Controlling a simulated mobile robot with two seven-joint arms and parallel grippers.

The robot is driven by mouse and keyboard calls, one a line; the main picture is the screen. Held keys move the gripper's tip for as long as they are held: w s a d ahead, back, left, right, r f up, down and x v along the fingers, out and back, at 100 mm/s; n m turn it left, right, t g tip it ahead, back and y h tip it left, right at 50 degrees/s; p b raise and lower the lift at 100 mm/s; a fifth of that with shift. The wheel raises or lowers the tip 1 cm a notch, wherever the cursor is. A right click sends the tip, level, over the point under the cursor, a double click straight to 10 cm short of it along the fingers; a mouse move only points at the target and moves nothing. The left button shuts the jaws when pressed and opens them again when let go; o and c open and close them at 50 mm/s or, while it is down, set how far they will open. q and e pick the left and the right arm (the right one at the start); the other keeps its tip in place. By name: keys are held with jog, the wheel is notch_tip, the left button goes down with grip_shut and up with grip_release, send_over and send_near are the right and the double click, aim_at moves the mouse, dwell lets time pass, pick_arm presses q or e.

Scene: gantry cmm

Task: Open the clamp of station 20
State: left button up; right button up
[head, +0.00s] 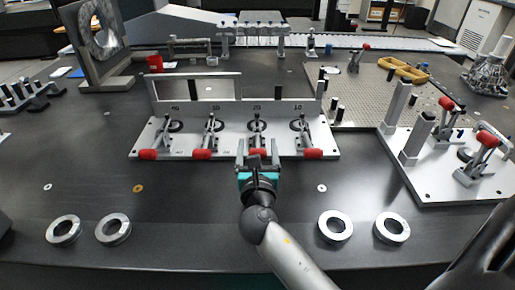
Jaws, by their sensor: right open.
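The clamp of station 20 (257,131) is on the grey fixture plate (178,152), below the label 20 on its upright back plate. Its red handle (256,153) lies low and points toward me. My right gripper (257,152) is open in front of this clamp, with one finger on each side of the red handle in the picture. I cannot tell whether the fingers touch it. The gripper partly hides the handle's near side. My left gripper is not in view.
Neighbouring clamps with red handles, station 30 (209,135) and station 10 (303,133), stand close on either side. A second fixture (425,183) at the right has raised red handles. Metal rings (335,226) lie near the front edge. The dark table between is mostly clear.

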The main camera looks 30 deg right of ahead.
jog(key=shift+w+d, duration=0.15)
grip_shut()
dwell(0.7)
dwell(0.3)
